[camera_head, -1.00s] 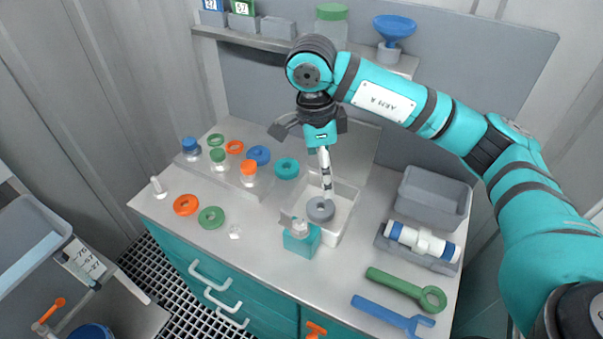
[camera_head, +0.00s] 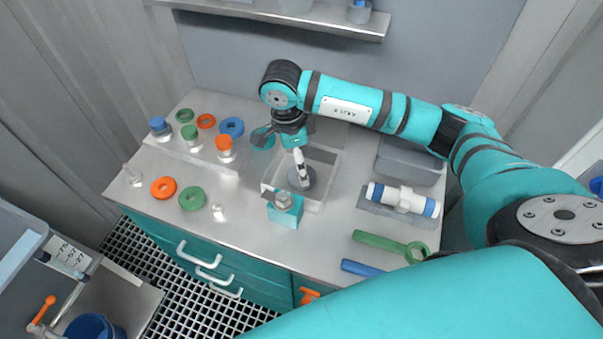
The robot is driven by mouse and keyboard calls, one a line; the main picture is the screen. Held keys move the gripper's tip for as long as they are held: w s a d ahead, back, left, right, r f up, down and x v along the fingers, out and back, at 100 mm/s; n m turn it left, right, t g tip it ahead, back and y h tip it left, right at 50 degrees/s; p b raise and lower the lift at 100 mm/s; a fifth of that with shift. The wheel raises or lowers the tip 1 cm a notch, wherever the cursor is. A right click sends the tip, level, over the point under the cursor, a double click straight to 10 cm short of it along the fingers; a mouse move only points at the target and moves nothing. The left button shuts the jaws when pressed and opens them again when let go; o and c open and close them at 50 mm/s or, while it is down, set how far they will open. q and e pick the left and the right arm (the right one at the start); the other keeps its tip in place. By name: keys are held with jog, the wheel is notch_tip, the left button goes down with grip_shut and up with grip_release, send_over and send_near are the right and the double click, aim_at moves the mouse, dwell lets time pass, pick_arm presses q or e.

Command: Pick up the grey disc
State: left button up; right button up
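The grey disc (camera_head: 307,180) is in the light, open-topped tray (camera_head: 332,160) in the middle of the bench. My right gripper (camera_head: 301,165) comes in from the right and points down over the tray. A slim white piece with dark bands reaches from it down to the disc and hides part of it. I cannot tell whether this piece is a finger or a held tool, or whether it touches the disc.
Orange (camera_head: 163,188) and green (camera_head: 192,199) rings and capped vessels lie left. A white-blue cylinder (camera_head: 404,200), a grey bin (camera_head: 410,163) and a green wrench (camera_head: 385,242) are right.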

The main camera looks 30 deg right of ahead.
aim_at(292, 175)
jog(key=shift+f, duration=0.25)
jog(key=f, duration=0.1)
jog(key=f+p, duration=0.1)
jog(key=f, duration=0.1)
jog(key=f+p, duration=0.1)
jog(key=shift+s+d+f, duration=0.15)
jog(key=shift+s+d, duration=0.1)
jog(key=shift+s, duration=0.05)
jog(key=shift+f, duration=0.25)
pick_arm(q)
jog(key=shift+s+r, duration=0.2)
jog(key=shift+r, duration=0.4)
jog(key=shift+s+r, duration=0.2)
jog(key=shift+r, duration=0.35)
pick_arm(e)
jog(key=c, duration=1.3)
